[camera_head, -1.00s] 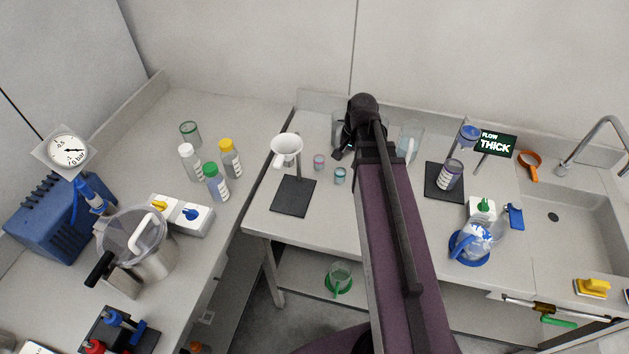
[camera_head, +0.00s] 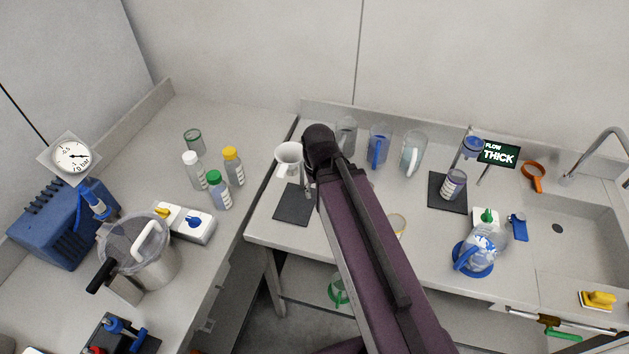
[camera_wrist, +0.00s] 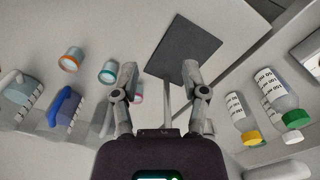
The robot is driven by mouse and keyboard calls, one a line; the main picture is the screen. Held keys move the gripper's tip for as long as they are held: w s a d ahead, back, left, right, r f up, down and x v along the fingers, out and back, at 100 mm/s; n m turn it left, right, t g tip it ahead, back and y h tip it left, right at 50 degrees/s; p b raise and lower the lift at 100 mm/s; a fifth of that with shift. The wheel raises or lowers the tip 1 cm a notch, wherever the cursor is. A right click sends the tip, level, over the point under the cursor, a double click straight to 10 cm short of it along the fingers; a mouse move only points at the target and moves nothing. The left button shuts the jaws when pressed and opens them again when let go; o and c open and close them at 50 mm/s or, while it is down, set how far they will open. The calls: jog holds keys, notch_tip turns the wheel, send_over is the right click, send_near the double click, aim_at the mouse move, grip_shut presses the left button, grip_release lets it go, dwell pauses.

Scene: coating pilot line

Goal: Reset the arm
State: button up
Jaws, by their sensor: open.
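My arm reaches up the middle of the head view, its wrist near the white funnel-like cup (camera_head: 289,158) and its dark square plate (camera_head: 294,205). My gripper (camera_wrist: 159,82) is open in the wrist view, with its two fingers apart. Nothing shows gripped between them; a thin pale rod (camera_wrist: 166,103) shows in the gap. The dark plate (camera_wrist: 184,48) lies beyond the fingertips. In the head view the gripper is mostly hidden behind my wrist.
Small cups with orange (camera_wrist: 71,60) and teal (camera_wrist: 109,72) rims stand left of the fingers. Capped bottles (camera_wrist: 285,98) are at the right. Clear jugs (camera_head: 379,146) line the bench back. A viscosity stand with a "THICK" sign (camera_head: 498,153) and a sink (camera_head: 565,225) are further right.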

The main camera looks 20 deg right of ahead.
jog(key=shift+f+b, duration=2.85)
